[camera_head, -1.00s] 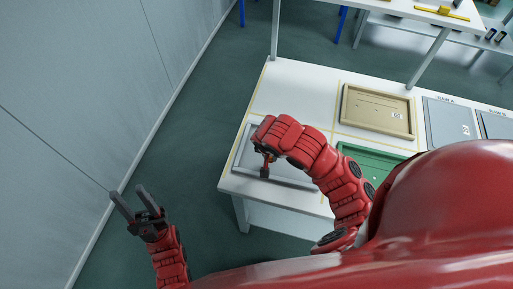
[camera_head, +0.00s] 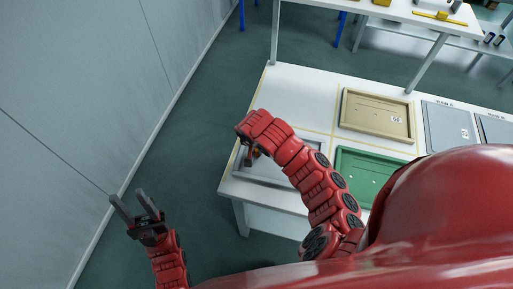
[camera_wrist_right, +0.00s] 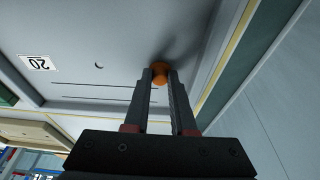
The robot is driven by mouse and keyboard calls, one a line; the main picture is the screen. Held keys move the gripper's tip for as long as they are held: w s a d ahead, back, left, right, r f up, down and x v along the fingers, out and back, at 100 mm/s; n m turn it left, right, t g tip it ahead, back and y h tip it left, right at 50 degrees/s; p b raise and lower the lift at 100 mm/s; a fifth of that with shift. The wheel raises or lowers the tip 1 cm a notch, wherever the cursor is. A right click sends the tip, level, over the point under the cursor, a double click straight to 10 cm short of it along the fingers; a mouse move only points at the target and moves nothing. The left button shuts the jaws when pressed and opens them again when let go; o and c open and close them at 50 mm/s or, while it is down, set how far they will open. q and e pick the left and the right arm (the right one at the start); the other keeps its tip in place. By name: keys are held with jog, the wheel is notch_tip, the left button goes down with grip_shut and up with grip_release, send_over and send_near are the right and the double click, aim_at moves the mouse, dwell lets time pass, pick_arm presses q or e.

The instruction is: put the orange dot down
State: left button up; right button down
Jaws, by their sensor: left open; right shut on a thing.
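My right gripper (camera_wrist_right: 161,88) is shut on the orange dot (camera_wrist_right: 160,74), a small round piece held at the fingertips in the right wrist view. The dot is close over the light grey recessed panel (camera_wrist_right: 100,45), which has a "20" label, a hole and slots. I cannot tell whether the dot touches the panel. In the head view my right arm reaches over this grey panel (camera_head: 262,178) and covers part of it, with a bit of orange showing at the gripper. My left gripper (camera_head: 127,196) is open and empty, out over the floor beside the table.
The white table (camera_head: 300,82) also holds a tan panel (camera_head: 376,113), a green panel (camera_head: 360,178) and grey panels (camera_head: 447,125) to the right. Yellow lines mark the tabletop. A shelf post (camera_head: 275,35) stands at the back. A wall (camera_head: 80,90) is at left.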

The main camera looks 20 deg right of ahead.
jog(key=shift+f, duration=0.15)
jog(key=c, duration=0.7)
grip_release()
